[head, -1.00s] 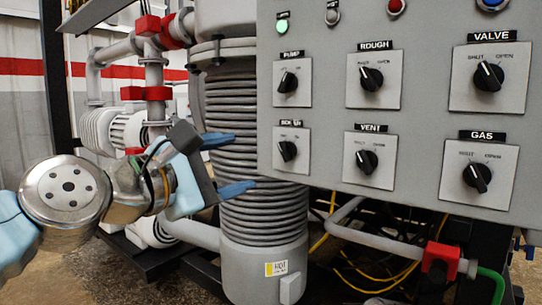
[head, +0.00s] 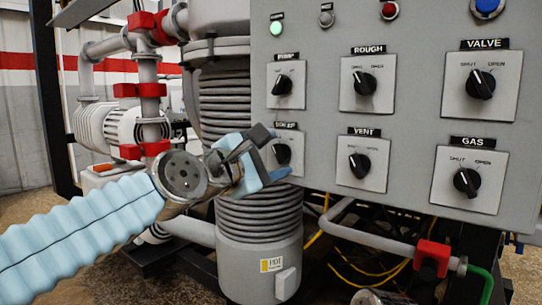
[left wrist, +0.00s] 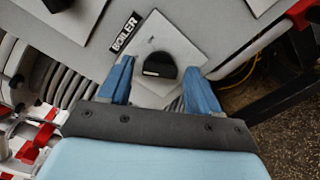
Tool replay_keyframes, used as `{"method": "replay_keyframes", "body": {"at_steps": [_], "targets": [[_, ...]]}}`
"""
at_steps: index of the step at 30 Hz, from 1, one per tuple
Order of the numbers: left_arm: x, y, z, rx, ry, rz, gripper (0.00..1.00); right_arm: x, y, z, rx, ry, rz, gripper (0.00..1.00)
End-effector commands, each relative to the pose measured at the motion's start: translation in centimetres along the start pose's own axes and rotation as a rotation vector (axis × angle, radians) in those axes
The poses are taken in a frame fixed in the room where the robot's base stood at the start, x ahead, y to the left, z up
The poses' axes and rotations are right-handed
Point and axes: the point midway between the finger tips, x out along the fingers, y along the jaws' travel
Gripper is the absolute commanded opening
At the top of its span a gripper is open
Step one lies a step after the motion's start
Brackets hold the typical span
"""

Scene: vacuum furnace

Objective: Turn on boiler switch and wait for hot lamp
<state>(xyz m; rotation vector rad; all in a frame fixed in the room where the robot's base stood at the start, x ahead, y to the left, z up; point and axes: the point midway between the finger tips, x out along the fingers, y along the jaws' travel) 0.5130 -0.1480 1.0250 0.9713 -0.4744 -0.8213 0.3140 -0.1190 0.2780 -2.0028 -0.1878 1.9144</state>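The boiler switch (head: 282,155) is a black knob on a light square plate at the lower left of the grey control panel. Its BOILER label (left wrist: 125,31) reads clearly in the left wrist view. My left gripper (head: 278,151) is at this switch, with its blue fingers open. In the left wrist view the black knob (left wrist: 160,64) lies between the two fingertips (left wrist: 160,72), with gaps on both sides. The knob's setting is hard to tell. A green lamp (head: 278,28) is lit at the panel's top left. A dark, unlit lamp (head: 326,18) is beside it; its label is unreadable.
The pump knob (head: 282,85) is just above, and the vent knob (head: 359,165) is to the right. The ribbed grey cylinder (head: 255,212) stands below and behind the gripper. Pipes with red fittings (head: 153,90) are at the left.

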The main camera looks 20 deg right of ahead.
Motion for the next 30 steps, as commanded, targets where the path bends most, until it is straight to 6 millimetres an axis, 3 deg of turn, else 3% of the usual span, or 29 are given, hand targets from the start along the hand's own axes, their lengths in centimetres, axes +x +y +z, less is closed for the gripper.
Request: {"method": "replay_keyframes", "body": {"at_steps": [1,9,20,30], "targets": [[-0.01,0.00,0.00,0.000,0.000,0.000,0.54,0.00,0.00,0.00,0.000,0.000,0.000,0.43],[-0.02,-0.02,0.00,0.000,0.000,-0.001,0.13,-0.01,0.01,-0.01,0.000,0.000,0.000,0.43],[-0.02,-0.03,-0.02,0.058,0.000,-0.001,0.12,-0.04,-0.01,-0.02,0.000,0.000,0.000,0.43],[-0.01,-0.08,-0.05,0.306,0.000,-0.002,0.12,-0.04,-0.03,-0.01,0.000,0.000,0.000,0.43]]}}
